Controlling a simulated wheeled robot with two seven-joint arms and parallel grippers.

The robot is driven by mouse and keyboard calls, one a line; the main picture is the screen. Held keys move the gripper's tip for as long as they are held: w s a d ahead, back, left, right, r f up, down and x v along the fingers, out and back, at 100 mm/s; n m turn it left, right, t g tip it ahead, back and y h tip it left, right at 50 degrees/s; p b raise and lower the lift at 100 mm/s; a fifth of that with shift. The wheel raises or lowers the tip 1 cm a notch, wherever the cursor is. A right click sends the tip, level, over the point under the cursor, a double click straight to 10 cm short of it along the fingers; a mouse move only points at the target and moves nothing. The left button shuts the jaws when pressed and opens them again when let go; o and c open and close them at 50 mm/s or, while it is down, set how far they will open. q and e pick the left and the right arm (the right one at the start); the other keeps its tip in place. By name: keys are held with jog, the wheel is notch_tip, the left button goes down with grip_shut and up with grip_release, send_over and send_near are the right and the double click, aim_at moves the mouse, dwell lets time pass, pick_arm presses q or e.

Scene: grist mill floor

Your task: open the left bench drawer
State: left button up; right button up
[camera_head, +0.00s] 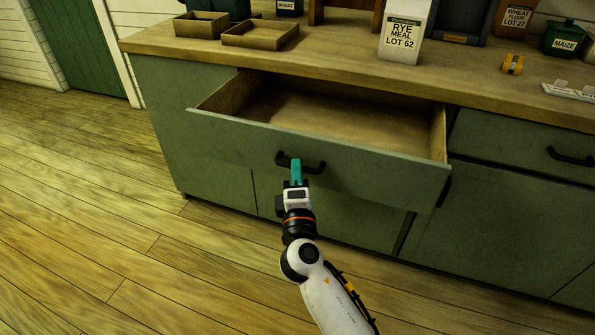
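The left bench drawer (330,160) is pulled well out of the green bench. Its wooden inside (320,112) shows and looks empty. The dark bar handle (315,167) is on the middle of the drawer front. My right gripper (296,165) comes up from below, and its teal fingers are at the handle, closed around the bar. The fingers hide part of the handle. My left gripper is not in view.
The bench top (340,58) holds wooden trays (262,42), a rye meal bag (403,35), an orange-yellow item (512,63) and a green maize tin (564,40). A shut drawer (520,145) is on the right. The floor (130,220) at left is clear.

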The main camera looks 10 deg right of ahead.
jog(key=o, duration=0.4)
